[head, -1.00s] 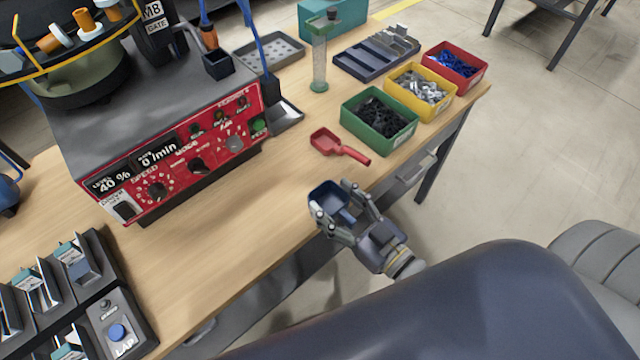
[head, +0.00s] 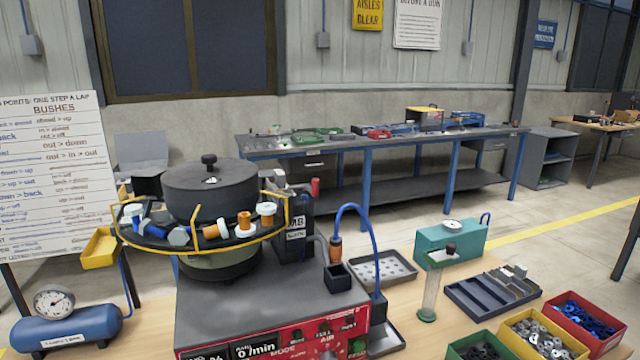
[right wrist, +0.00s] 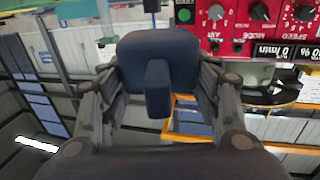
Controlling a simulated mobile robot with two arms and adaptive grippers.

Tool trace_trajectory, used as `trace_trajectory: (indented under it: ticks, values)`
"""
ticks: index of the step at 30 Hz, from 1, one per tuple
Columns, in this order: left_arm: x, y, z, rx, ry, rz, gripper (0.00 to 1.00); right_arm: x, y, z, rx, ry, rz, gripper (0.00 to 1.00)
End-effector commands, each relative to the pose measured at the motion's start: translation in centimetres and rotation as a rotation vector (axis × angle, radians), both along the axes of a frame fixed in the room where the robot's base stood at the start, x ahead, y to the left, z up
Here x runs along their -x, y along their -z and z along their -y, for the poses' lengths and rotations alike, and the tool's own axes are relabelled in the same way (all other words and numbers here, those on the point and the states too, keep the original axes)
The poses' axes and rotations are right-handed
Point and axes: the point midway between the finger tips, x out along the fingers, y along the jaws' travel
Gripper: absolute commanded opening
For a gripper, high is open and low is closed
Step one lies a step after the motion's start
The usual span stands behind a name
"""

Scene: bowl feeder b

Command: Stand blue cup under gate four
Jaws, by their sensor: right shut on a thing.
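In the right wrist view the blue cup (right wrist: 150,48) is dark blue with a stubby block-like handle pointing toward the camera. My right gripper (right wrist: 157,85) is shut on it, a finger on each side. The cup is off the table; its inside is hidden. The bowl feeder (head: 211,190) shows in the head view, with a yellow rail and orange, white and blue parts around its rim. I cannot make out which gate is gate four. Neither gripper is in the head view.
The red control panel (head: 290,335) fronts the feeder's base; it also shows upside down in the right wrist view (right wrist: 262,22). To its right are a grey perforated tray (head: 372,268), a clear tube stand (head: 430,295), a slotted dark tray (head: 490,292) and green, yellow and red bins (head: 590,322).

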Motion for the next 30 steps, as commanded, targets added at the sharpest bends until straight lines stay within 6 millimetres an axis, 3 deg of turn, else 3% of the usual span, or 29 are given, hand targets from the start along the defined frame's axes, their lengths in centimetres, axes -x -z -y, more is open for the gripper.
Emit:
trace_trajectory:
  ticks: [7, 30]
  values:
    - [0.0, 0.0, 0.0, 0.0, -0.001, 0.001, 0.4, -0.2, -2.4, 1.3, 0.003, 0.104, -0.008, 0.29]
    - [-0.1, 0.0, 0.0, -0.001, -0.001, 0.001, 0.4, -0.2, -2.2, 1.2, 0.007, 0.097, -0.008, 0.29]
